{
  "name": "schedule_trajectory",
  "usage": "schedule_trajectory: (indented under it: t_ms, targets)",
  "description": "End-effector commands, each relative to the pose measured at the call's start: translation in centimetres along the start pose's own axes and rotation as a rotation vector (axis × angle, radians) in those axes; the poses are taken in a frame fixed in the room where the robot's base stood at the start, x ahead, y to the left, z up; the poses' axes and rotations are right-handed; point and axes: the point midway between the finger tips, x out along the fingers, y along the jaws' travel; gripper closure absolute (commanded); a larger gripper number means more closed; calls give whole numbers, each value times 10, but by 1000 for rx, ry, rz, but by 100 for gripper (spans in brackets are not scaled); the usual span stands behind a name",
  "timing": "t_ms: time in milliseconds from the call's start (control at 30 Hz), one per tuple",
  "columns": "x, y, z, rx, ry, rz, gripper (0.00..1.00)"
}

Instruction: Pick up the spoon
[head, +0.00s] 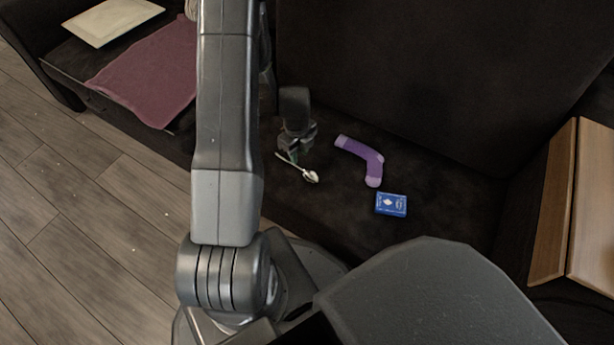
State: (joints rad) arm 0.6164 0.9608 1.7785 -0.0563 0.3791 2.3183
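A silver spoon (311,176) lies on the dark sofa seat (291,205). Its bowl points to the lower right and its handle runs to the upper left. My gripper (294,155) is right at the spoon, over the handle, pointing down. The gripper is small and dark here, and I cannot tell whether its fingers are apart or closed, or whether they touch the handle. The part of the handle by the fingers is partly hidden.
The sofa backrest (400,80) rises behind. A wooden board (553,205) stands at right.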

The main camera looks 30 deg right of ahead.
Motion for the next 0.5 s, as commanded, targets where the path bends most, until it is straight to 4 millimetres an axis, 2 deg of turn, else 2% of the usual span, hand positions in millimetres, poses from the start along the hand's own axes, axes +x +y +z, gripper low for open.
schedule_trajectory:
  t_ms: [33, 367, 500]
  targets:
    - [11, 0, 0, 0, 1, 1, 68]
    - [34, -1, 0, -1, -1, -1, 68]
    - [54, -2, 1, -1, 0, 0, 68]
